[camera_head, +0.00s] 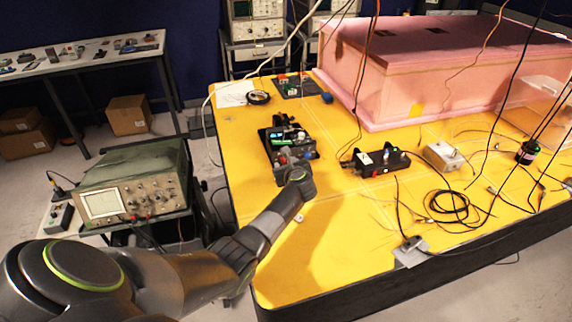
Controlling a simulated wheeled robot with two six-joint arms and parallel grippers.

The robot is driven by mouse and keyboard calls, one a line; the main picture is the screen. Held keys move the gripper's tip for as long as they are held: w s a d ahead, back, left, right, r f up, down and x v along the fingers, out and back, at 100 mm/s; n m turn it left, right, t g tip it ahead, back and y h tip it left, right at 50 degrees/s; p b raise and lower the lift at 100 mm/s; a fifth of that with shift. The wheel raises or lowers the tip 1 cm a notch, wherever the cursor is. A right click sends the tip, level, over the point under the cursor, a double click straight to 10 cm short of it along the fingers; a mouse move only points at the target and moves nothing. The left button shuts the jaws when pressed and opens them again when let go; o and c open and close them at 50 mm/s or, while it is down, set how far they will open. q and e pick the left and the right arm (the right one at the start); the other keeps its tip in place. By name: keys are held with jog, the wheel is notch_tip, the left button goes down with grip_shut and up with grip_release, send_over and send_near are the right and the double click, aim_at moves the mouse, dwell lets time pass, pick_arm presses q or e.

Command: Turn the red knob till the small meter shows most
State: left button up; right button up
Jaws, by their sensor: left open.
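My left arm reaches in from the lower left, and its gripper (292,163) is at the near side of a small black device (277,139) on the yellow table. The device carries green and light-coloured parts. A small reddish spot (283,159) beside the gripper may be the red knob; the gripper partly covers this area, and I cannot tell whether it touches. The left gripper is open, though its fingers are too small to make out. A small round dial-like object (258,98) lies farther back; I cannot tell whether it is the meter. My right gripper is not in view.
The yellow table (335,225) is bare in front. A black box (381,161), a grey box (443,156) and coiled black cable (450,207) lie to the right. A pink foam enclosure (440,65) stands behind. A green oscilloscope (132,187) stands left of the table.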

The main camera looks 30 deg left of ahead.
pick_arm(q)
jog(key=shift+w+a+f, duration=0.2)
jog(key=shift+w+a, duration=0.1)
jog(key=shift+c, duration=0.2)
grip_shut()
